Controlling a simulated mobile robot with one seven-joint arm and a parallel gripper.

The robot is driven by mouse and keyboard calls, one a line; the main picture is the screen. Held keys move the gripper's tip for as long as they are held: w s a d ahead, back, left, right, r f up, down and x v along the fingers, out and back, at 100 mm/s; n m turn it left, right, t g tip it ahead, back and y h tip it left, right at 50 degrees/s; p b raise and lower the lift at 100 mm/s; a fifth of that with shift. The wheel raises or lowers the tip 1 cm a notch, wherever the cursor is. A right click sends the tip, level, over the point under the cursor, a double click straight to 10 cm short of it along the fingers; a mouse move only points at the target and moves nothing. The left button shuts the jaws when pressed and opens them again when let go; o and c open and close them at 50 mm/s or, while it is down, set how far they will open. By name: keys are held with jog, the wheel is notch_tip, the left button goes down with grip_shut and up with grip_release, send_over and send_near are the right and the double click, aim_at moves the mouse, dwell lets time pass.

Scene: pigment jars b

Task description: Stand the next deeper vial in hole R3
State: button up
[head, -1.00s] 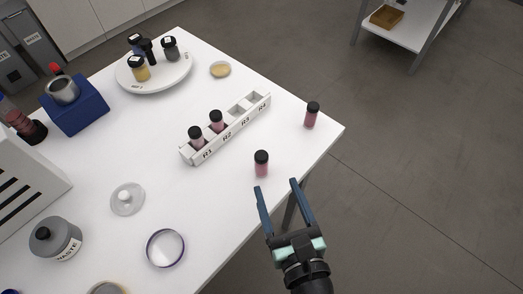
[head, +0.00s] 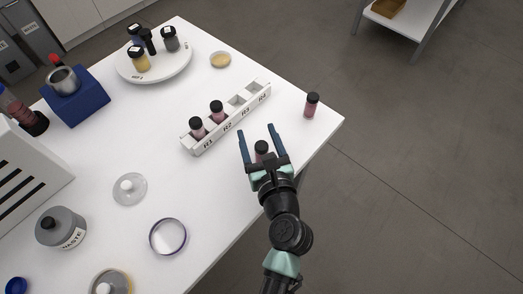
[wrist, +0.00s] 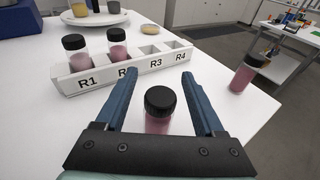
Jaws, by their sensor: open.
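A white rack (head: 190,146) with holes labelled R1 to R4 stands on the table; it also shows in the wrist view (wrist: 100,79). Black-capped pink vials stand in R1 (head: 197,127) and R2 (head: 217,110). Holes R3 (wrist: 150,49) and R4 (wrist: 175,44) are empty. A black-capped vial of deeper pink (wrist: 158,112) stands upright on the table between my open gripper's fingers (wrist: 158,82); in the head view my gripper (head: 256,130) partly hides it. Another pink vial (head: 311,105) stands near the table's right corner, also in the wrist view (wrist: 245,74).
A round white tray (head: 155,75) with several jars stands at the back. A small yellow dish (head: 220,60) lies beside it. A blue block (head: 80,100), a grey waste jar (head: 62,228) and lids (head: 130,188) are at left. The table's edge runs close by my gripper.

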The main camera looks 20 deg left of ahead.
grip_shut()
dwell(0.3)
jog(key=shift+r, duration=0.1)
